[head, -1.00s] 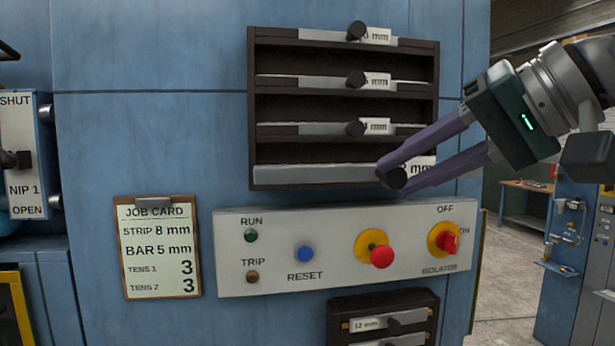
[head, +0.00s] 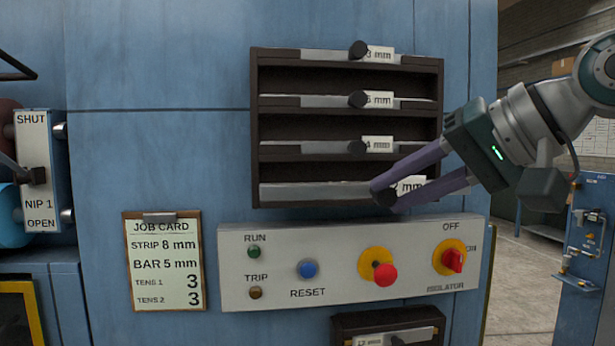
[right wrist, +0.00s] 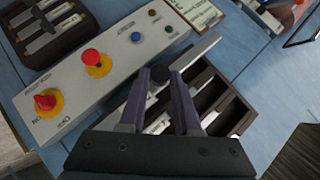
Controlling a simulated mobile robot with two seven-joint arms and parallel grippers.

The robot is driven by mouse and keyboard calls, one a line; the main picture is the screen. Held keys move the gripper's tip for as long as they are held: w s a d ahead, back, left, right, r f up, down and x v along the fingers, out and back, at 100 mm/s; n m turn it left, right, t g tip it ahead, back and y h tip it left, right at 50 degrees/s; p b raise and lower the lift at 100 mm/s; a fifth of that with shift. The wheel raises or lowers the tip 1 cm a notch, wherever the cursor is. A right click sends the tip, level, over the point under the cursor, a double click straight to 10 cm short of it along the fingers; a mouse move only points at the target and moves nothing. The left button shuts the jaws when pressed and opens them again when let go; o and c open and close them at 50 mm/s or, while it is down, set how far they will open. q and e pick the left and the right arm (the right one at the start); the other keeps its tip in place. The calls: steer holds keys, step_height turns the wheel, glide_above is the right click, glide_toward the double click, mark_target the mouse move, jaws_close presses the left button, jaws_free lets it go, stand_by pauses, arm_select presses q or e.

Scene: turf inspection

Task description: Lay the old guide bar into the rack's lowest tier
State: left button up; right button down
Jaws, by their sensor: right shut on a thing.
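The dark rack (head: 254,130) hangs on the blue machine front, with bars on its several tiers. My right gripper (head: 384,190) is shut on the dark knob of a grey guide bar (head: 315,190). The bar is level across the rack's lowest tier, with a white label (head: 410,185) partly hidden by the fingers. I cannot tell whether it rests in the tier or is just in front. In the right wrist view, the fingers (right wrist: 160,80) grip the knob, and the bar (right wrist: 196,52) runs along the rack's edge (right wrist: 240,112). My left gripper is out of view.
A control panel (head: 340,235) sits close below the rack, with a protruding red button (head: 385,274) and a red isolator knob (head: 453,261). A job card (head: 162,262) hangs left, reading BAR 5 mm. A second rack (head: 385,325) is below the panel.

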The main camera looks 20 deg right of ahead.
steer(key=shift+w+d+r+p, duration=0.1)
steer(key=shift+w+d+p, duration=0.2)
steer(key=shift+w, duration=0.7)
steer(key=shift+w+d+f+p, duration=0.15)
steer(key=shift+w+p, duration=0.15)
steer(key=shift+w, duration=0.7)
steer(key=shift+w+d+r+p, duration=0.15)
steer(key=shift+w+d+p, duration=0.15)
steer(key=shift+w, duration=0.7)
steer(key=shift+p, duration=0.35)
steer(key=shift+w, duration=0.1)
steer(key=shift+w+d+b, duration=0.15)
steer(key=shift+w+d, duration=0.1)
steer(key=shift+w, duration=0.9)
steer(key=shift+w+d+b, duration=0.15)
steer(key=shift+w+d, duration=0.1)
steer(key=shift+w, duration=0.85)
steer(key=shift+w, duration=0.1)
steer(key=shift+f, duration=0.25)
